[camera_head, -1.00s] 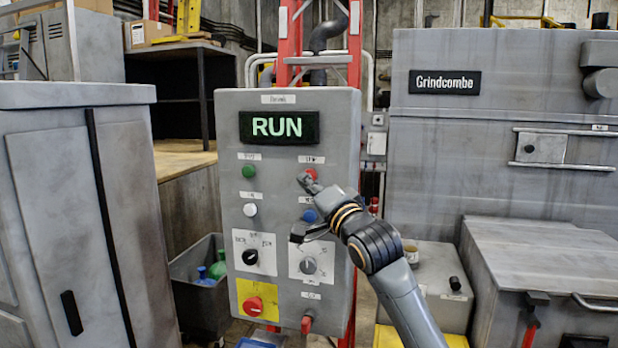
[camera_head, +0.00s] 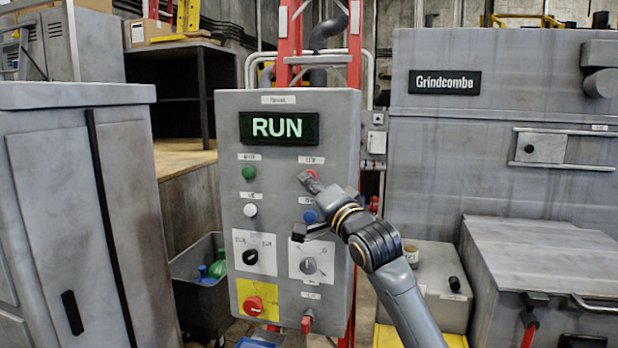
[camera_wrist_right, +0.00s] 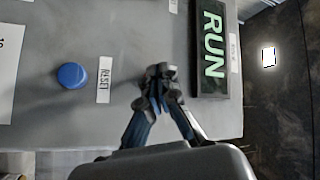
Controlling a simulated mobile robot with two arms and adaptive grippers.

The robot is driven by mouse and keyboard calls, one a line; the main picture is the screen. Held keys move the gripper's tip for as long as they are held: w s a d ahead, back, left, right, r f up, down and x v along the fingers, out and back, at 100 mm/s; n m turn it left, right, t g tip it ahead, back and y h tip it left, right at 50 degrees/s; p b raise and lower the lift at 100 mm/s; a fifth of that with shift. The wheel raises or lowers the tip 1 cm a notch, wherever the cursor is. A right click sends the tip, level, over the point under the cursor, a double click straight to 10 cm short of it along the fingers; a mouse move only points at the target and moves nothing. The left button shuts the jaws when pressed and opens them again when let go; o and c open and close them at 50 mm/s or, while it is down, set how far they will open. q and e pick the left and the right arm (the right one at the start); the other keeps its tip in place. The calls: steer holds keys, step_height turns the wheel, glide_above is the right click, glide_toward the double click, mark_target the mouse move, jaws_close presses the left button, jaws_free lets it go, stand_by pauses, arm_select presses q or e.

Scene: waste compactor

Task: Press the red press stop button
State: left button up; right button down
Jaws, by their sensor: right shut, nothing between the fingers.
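The grey control panel (camera_head: 340,125) stands upright in the middle of the head view, and its display (camera_head: 279,128) reads RUN. A small red button (camera_head: 312,174) sits at the panel's upper right, below a white label. My right gripper (camera_head: 305,180) is shut and empty, with its fingertips at the red button and partly covering it. I cannot tell whether they touch it. In the right wrist view the shut fingertips (camera_wrist_right: 158,85) lie between the display and the blue button (camera_wrist_right: 72,75) labelled RESET; the red button is hidden there. My left gripper is not in view.
The panel also carries a green button (camera_head: 248,172), a white button (camera_head: 250,210), two rotary knobs and a large red knob on a yellow plate (camera_head: 253,304). A grey cabinet (camera_head: 60,200) stands left. The Grindcombe machine (camera_head: 480,170) stands right.

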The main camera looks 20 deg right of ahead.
steer(key=shift+w+d+r, duration=0.1)
steer(key=shift+w+d, duration=0.2)
steer(key=shift+w, duration=0.15)
stand_by(0.6)
steer(key=shift+s, duration=0.1)
steer(key=shift+s+a+p, duration=0.3)
steer(key=shift+s+a, duration=0.2)
steer(key=shift+s, duration=0.2)
steer(key=s+a, duration=0.1)
steer(key=s, duration=0.1)
steer(key=s+a, duration=0.1)
steer(key=s, duration=0.1)
steer(key=shift+a+p, duration=0.3)
steer(key=shift+a, duration=0.1)
stand_by(0.8)
